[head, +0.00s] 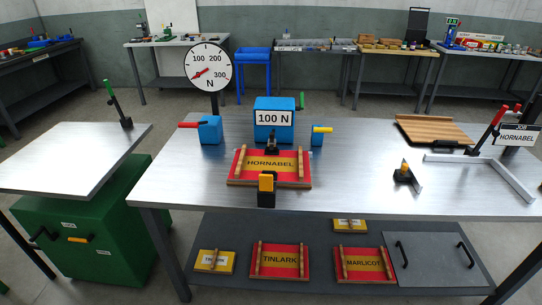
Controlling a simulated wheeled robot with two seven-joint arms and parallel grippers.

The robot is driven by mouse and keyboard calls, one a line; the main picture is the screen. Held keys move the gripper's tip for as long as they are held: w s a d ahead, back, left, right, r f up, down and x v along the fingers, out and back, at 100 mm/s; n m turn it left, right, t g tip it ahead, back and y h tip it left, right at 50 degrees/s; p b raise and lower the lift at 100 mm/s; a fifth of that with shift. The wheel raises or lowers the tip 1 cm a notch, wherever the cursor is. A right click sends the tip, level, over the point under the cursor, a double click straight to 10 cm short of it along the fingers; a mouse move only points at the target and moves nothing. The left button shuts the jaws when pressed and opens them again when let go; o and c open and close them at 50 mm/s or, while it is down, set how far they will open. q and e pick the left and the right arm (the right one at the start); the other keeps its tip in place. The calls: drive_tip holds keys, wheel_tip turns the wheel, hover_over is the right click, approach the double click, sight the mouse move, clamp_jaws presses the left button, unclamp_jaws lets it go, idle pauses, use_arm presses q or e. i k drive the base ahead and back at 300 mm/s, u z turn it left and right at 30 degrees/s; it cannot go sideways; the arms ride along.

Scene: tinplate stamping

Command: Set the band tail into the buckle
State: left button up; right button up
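No band tail or buckle can be told apart for certain in the head view. A red panel with a yellow HORNABEL label (270,163) and two wooden strips lies on the metal table. A small black fitting (271,146) stands at its back edge, before a blue box marked 100 N (274,118). A black upright piece with an orange-yellow face (266,190) stands at the panel's front edge. Neither of my grippers is in view.
A round force dial (208,66) stands behind, needle at lower left. Small blue blocks carry a red (188,124) and a yellow handle (322,129). A slatted wooden board (433,131) and metal angle rail (485,170) lie right. TINLARK (280,260) and MARLICOT panels (365,264) lie below.

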sight(272, 141)
drive_tip(key=u, duration=0.75)
drive_tip(key=i, duration=1.05)
drive_tip(key=z, duration=0.45)
